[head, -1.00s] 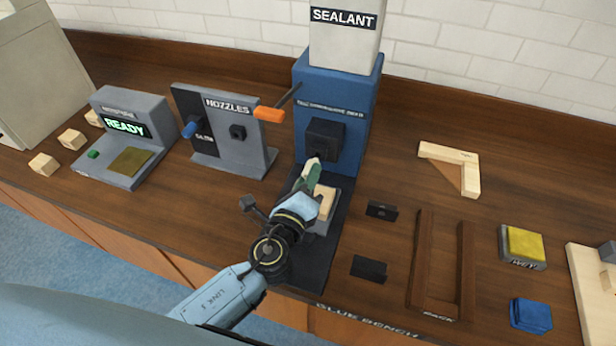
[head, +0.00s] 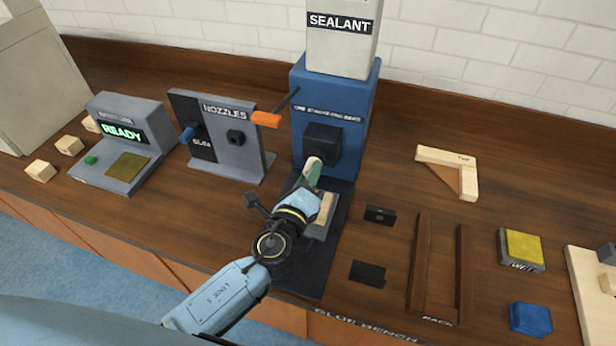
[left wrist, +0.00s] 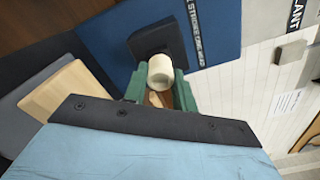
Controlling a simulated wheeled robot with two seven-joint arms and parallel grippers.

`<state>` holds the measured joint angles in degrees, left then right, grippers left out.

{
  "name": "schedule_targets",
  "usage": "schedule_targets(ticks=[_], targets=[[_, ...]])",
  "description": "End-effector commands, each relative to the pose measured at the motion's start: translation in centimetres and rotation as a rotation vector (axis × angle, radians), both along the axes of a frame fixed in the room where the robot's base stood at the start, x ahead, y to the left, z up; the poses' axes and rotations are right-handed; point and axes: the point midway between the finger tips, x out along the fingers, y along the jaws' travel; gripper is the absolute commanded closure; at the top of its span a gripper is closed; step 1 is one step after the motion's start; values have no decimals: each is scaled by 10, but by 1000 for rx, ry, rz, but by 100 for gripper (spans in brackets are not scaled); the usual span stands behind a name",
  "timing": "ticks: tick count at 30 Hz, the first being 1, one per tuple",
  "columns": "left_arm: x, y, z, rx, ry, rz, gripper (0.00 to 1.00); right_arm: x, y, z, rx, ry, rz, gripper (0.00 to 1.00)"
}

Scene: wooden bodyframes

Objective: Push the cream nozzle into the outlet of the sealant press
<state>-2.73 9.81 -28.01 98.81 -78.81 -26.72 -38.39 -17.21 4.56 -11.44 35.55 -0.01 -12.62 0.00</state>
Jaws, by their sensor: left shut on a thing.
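My left gripper (head: 312,175) has green fingers shut on the cream nozzle (head: 314,162), whose light end shows beyond the fingertips. The nozzle is at the lower left of the black outlet block (head: 322,143) on the front of the blue sealant press (head: 343,95). In the left wrist view the nozzle (left wrist: 160,72) stands between the fingers and overlaps the lower part of the black block (left wrist: 155,42). The outlet opening is hidden, and I cannot tell whether the nozzle touches it. My right gripper is not in view.
A wooden block (head: 326,208) sits on the press base under my gripper. A nozzle rack (head: 240,160) with a blue nozzle (head: 187,134) stands to the left. An orange-handled lever (head: 266,119) sticks out from the press. Dark wooden rails (head: 420,265) lie to the right.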

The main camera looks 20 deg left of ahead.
Motion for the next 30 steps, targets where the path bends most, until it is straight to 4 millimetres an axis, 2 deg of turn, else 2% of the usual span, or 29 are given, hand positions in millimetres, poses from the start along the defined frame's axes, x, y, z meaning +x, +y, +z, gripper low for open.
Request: schedule_targets(ticks=[6, 7, 12, 23, 26, 30], targets=[[6, 0, 0, -1, 0, 0, 100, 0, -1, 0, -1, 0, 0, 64], [5, 0, 0, -1, 0, 0, 69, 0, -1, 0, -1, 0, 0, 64], [5, 0, 0, -1, 1, 1, 48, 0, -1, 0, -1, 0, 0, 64], [-1, 0, -1, -1, 1, 0, 48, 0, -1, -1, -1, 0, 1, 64], [-14, 1, -2, -1, 3, -1, 48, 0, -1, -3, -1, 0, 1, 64], [-44, 2, -3, 0, 3, -1, 48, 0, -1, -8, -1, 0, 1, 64]])
